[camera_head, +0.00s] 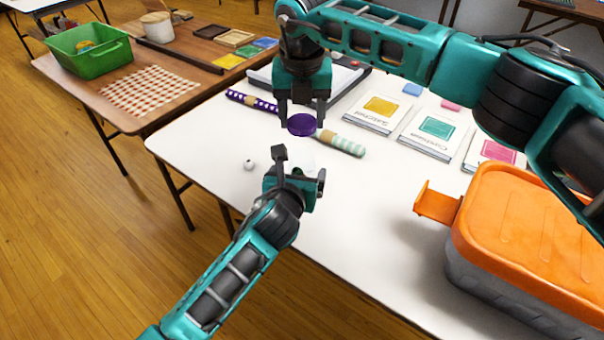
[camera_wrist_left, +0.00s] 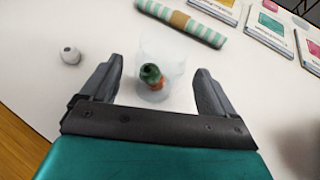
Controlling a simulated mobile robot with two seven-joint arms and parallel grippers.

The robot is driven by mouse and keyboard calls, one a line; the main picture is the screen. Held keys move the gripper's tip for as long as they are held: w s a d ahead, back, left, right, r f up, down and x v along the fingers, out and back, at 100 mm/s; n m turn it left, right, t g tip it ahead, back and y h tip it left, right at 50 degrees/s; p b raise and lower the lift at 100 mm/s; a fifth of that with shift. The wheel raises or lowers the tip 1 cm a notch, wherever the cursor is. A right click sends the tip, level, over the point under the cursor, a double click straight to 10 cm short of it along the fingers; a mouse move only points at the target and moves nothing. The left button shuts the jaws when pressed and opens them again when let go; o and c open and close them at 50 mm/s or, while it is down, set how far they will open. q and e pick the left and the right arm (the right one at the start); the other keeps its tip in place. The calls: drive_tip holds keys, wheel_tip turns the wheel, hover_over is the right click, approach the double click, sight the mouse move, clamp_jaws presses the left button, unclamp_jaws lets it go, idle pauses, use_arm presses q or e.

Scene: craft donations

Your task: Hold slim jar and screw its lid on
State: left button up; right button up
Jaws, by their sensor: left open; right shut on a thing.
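The slim jar (camera_wrist_left: 153,92) is clear, with something green and orange inside. In the left wrist view it stands between the spread fingers of my left gripper (camera_wrist_left: 158,90), with a gap on each side. In the head view my left gripper (camera_head: 300,172) is low over the white table and mostly hides the jar. The purple lid (camera_head: 301,125) is held level by my right gripper (camera_head: 303,112), shut on it above the table, beyond my left gripper. The gap between lid and jar is hard to judge.
A small white bead-like object (camera_head: 250,165) lies left of the jar. A striped roll (camera_head: 341,142) and a purple dotted roll (camera_head: 252,101) lie behind. Several labelled packets (camera_head: 432,131) lie at the back right. An orange-lidded bin (camera_head: 535,225) stands at the right.

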use_arm(q)
drive_tip(key=shift+x, duration=1.1)
drive_tip(key=shift+c, duration=0.5)
drive_tip(key=c, duration=1.5)
use_arm(e)
drive_tip(key=shift+f, duration=2.5)
